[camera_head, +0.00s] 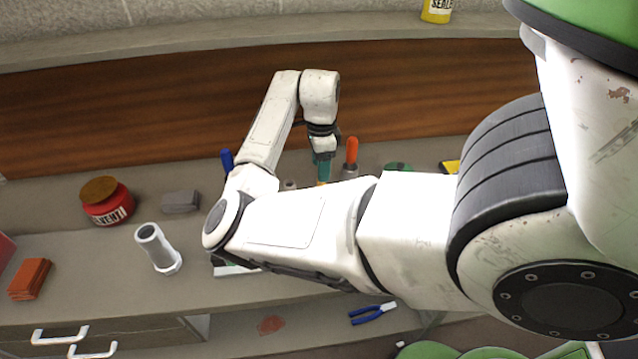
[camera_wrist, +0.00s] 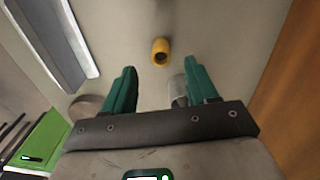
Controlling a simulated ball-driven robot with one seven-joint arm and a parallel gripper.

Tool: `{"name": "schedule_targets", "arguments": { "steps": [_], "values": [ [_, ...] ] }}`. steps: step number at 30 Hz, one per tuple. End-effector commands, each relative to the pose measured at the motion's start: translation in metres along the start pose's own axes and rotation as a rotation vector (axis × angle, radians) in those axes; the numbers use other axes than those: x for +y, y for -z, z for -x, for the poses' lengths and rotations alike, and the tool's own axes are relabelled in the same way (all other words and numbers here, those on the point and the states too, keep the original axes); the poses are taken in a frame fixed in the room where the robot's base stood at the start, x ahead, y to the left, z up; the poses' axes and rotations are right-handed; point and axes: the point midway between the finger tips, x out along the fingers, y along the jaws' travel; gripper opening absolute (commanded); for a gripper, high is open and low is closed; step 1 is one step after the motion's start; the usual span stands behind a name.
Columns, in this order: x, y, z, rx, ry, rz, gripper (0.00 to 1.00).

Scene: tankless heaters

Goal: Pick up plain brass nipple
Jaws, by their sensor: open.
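The brass nipple (camera_wrist: 160,52), a short yellow hollow cylinder, lies on the grey surface in the wrist view. It is just beyond my gripper (camera_wrist: 160,78), roughly centred between the fingertips. My gripper's teal fingers are apart, and the nipple is not in their hold. In the head view my gripper (camera_head: 322,170) points down over the bench behind my forearm. A small yellow-orange bit shows under the fingers there; the rest is hidden.
A grey cylinder (camera_wrist: 178,92) stands close to the right finger. A round grey-brown piece (camera_wrist: 86,105) and a green box (camera_wrist: 42,140) lie left.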

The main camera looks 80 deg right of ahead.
Motion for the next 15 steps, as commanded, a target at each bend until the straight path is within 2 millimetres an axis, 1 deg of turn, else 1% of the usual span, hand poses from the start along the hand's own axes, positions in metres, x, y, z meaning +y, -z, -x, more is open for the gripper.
{"name": "schedule_targets", "arguments": {
  "steps": [1,3,8,11,15],
  "values": [
    [0.001,0.000,-0.006,0.001,-0.003,0.002,0.58],
    [0.000,0.000,-0.013,0.000,-0.001,0.001,0.58],
    [0.000,0.000,-0.022,-0.001,-0.002,0.000,0.58],
    [0.001,0.002,-0.034,0.000,-0.003,0.001,0.58],
    [0.000,0.002,-0.056,-0.001,-0.003,0.002,0.58]
  ]
}}
